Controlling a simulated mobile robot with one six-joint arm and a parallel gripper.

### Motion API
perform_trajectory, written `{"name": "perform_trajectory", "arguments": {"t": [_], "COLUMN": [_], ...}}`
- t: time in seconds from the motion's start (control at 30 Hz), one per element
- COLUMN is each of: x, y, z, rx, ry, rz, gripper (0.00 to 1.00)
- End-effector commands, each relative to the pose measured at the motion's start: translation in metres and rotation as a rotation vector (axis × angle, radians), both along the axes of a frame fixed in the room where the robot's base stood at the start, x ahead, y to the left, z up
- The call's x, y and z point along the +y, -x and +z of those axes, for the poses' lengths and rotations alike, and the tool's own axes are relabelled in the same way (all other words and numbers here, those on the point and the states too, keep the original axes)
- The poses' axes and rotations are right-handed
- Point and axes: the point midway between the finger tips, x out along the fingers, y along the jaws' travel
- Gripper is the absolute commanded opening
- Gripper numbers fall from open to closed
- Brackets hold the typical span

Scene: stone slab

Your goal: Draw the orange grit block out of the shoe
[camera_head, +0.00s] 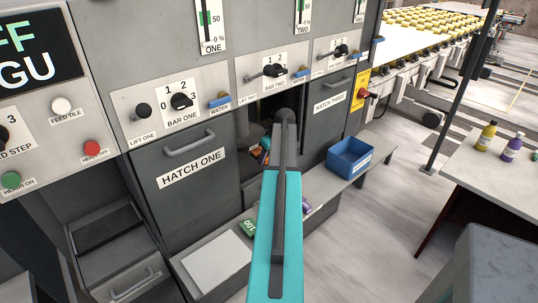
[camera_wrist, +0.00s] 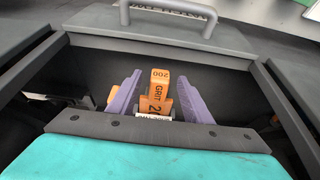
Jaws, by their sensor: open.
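The orange grit block (camera_wrist: 158,88), marked GRIT and 200, stands in the dark recess of the open hatch in the wrist view. My gripper (camera_wrist: 160,90) is open, with one purple finger on each side of the block. A gap shows beside each finger, and contact cannot be told.
Hatch one (camera_head: 190,165) and hatch three (camera_head: 332,103) are closed beside the opening. The ledge below holds a white pad (camera_head: 217,262), a green block (camera_head: 248,228), a purple block (camera_head: 307,207) and a blue bin (camera_head: 345,160). A handle (camera_wrist: 165,12) lies above the recess.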

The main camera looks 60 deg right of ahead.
Motion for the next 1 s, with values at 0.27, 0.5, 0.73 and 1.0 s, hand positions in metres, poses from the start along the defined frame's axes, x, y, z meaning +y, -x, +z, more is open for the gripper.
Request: {"name": "perform_trajectory", "arguments": {"t": [0.27, 0.5, 0.73, 1.0], "x": [-0.0003, -0.0005, -0.0005, 0.0015], "y": [0.0002, 0.0005, 0.0014, 0.0088], "z": [-0.0006, -0.0005, 0.0002, -0.0001], "rx": [0.0, 0.0, -0.001, 0.0], "ry": [0.0, 0.001, 0.001, 0.0], "rz": [0.0, -0.001, -0.001, -0.002], "gripper": [0.44, 0.03, 0.0, 0.0]}}
